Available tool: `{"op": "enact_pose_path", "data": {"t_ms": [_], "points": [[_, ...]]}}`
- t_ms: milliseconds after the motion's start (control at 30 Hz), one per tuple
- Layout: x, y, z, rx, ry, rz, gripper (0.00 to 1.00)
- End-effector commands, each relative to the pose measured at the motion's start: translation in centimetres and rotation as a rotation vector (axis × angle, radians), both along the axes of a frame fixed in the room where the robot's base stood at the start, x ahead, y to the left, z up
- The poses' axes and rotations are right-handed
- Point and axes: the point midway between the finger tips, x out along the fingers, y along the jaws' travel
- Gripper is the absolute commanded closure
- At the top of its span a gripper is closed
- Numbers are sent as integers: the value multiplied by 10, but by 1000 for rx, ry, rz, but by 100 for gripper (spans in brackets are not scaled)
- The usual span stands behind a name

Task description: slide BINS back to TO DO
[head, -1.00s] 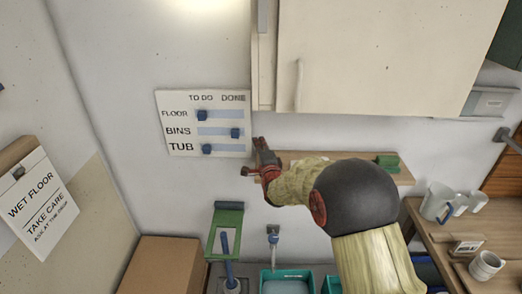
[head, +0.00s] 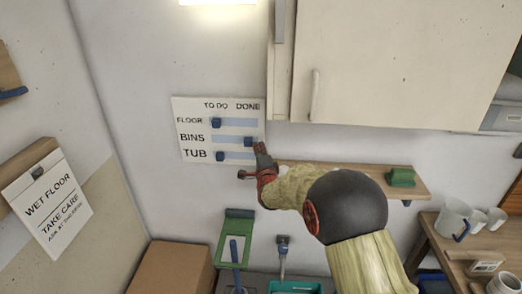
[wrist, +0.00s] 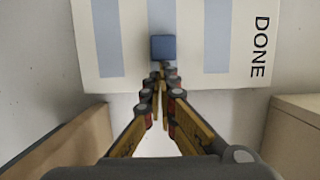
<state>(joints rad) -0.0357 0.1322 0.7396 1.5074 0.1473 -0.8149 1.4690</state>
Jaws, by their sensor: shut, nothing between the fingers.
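The white board (head: 187,148) on the wall has rows FLOOR, BINS and TUB, with columns TO DO and DONE. The blue BINS slider (head: 249,141) is at the DONE end of its slot. The FLOOR slider (head: 216,123) and TUB slider (head: 220,156) are at the TO DO end. My gripper (head: 259,148) is shut and empty at the board's right edge, just right of the BINS slider. In the wrist view its fingertips (wrist: 160,76) are right by the BINS slider (wrist: 163,48), on its DONE side; I cannot tell whether they touch.
A wall cupboard (head: 390,60) hangs above right of the board. A wooden shelf (head: 345,172) with a green block (head: 401,177) runs behind my arm. A green dustpan (head: 234,232) hangs below. The wall left of the board is clear.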

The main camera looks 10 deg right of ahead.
Motion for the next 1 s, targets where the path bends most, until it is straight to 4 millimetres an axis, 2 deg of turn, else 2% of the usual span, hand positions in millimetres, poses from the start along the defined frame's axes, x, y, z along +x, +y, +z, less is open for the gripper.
{"op": "enact_pose_path", "data": {"t_ms": [300, 433, 600, 1000], "points": [[25, 80, -7, 1, 0, 7, 100], [33, 104, -4, 1, 0, 5, 100], [37, 115, -2, 0, 1, 3, 100], [37, 114, -1, 0, 0, 3, 100]]}}
